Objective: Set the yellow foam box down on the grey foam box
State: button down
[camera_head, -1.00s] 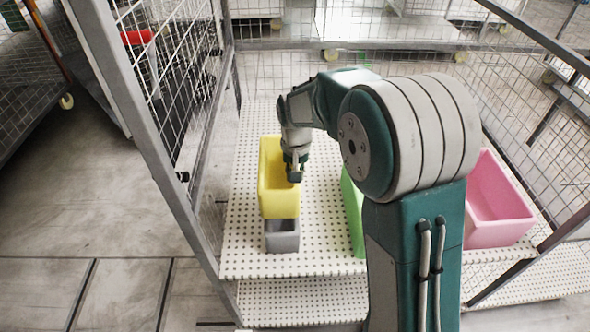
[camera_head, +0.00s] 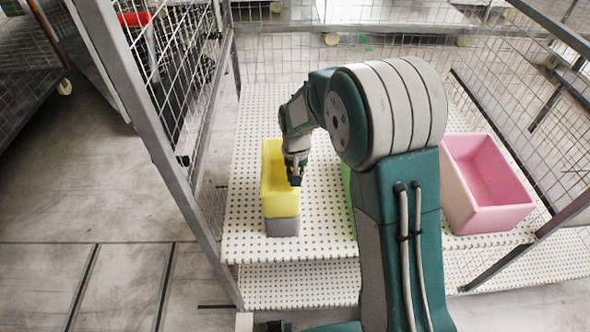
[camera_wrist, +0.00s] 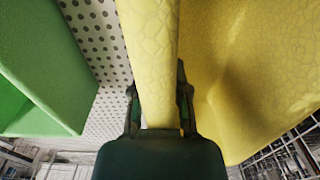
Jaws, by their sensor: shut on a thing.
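The yellow foam box (camera_head: 280,204) is an open-topped box at the left of the perforated shelf in the head view. My gripper (camera_head: 294,178) is shut on its right wall. In the wrist view the gripper (camera_wrist: 160,110) has one finger on each side of the yellow wall (camera_wrist: 150,60). The grey foam box (camera_head: 283,227) shows just below the yellow box, with only its lower front visible. The yellow box looks upright and in line with it. I cannot tell whether the two touch; the rim of the grey box is hidden.
A green foam box (camera_wrist: 60,80) stands beside the yellow one, mostly hidden behind my arm in the head view. A pink foam box (camera_head: 487,185) stands at the right of the white perforated shelf (camera_head: 325,225). Mesh cage sides and a metal post (camera_head: 150,130) border the left.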

jog(key=shift+f, duration=0.35)
jog(key=c, duration=0.5)
grip_release()
jog(key=shift+c, duration=0.2)
notch_tip(320, 180, up, 12)
jog(key=shift+f, duration=0.1)
